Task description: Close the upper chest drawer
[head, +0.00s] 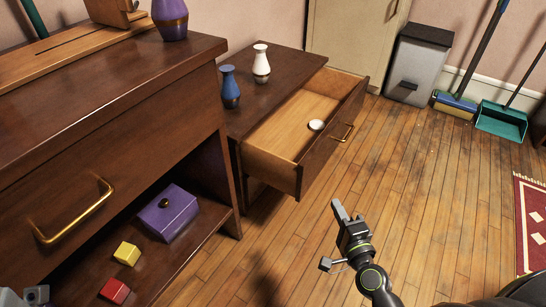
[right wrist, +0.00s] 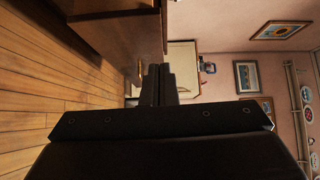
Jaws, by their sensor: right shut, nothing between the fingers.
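The low dark-wood chest (head: 262,85) stands right of the larger cabinet in the head view. Its upper drawer (head: 322,153) is pulled well out, with a brass handle (head: 343,132) on its front. A small round white item (head: 316,124) lies inside the drawer. My right gripper (head: 338,208) is shut and empty, in front of the drawer and apart from it, nearer to me. Its closed fingers (right wrist: 160,82) also show in the right wrist view. A grey part at the lower left corner seems to be my left gripper (head: 28,297); its jaws are not clear.
A blue vase (head: 230,87) and a white vase (head: 261,64) stand on the chest top. The large cabinet (head: 110,135) is at left, with a purple box (head: 168,213) on its shelf. A bin (head: 418,65) stands behind; the wooden floor around my right gripper is clear.

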